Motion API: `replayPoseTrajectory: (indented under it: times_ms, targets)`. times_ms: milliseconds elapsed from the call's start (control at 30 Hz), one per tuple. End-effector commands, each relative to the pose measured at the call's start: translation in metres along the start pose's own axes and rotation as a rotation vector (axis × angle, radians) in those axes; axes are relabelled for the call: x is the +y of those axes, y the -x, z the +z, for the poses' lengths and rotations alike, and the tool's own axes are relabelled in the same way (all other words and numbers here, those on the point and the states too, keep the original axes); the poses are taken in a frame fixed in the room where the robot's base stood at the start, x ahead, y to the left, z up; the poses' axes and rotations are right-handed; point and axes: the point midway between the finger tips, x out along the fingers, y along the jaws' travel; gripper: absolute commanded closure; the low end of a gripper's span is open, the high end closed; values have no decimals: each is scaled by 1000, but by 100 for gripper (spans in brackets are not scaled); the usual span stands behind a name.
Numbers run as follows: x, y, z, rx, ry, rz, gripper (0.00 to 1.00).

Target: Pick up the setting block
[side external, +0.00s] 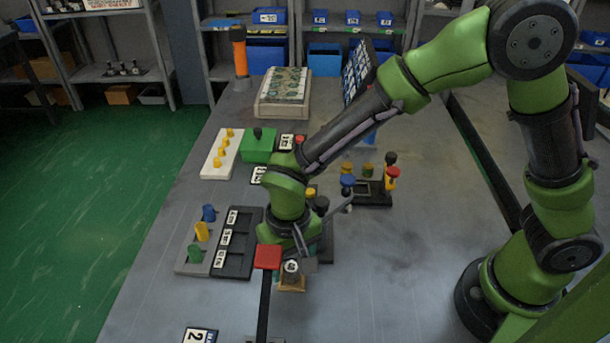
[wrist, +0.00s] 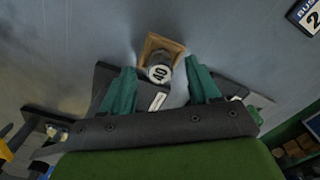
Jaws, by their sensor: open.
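The setting block is most likely the grey piece with a round white "40" mark. In the wrist view this piece (wrist: 160,72) stands in or on a small wooden holder (wrist: 152,42), between and slightly beyond my fingertips. It also shows in the side view (side external: 291,267), just below my gripper, above the wooden holder (side external: 291,285). My gripper (wrist: 160,78) is open, with one teal finger on each side of the piece. I see no clear contact. In the side view my wrist hides part of the area behind it.
A red square piece (side external: 267,256) is close left of the marked piece. A dark tray with labels (side external: 232,263) and a board of coloured pegs (side external: 196,255) lie further left. A dark stand with coloured knobs (side external: 373,192) is behind right. The table's front right is clear.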

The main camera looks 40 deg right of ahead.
Motion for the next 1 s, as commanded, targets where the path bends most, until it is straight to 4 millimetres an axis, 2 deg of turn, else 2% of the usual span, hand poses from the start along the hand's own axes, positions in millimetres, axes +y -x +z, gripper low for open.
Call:
replayPoseTrajectory:
  times_ms: [133,367,733,767,1000]
  targets:
    - [0,-12,0,-1,0,1,39]
    - [0,-13,0,0,0,-1,40]
    - [0,-13,0,0,0,-1,97]
    - [0,-12,0,0,0,-1,100]
    - [0,-12,0,1,0,-1,100]
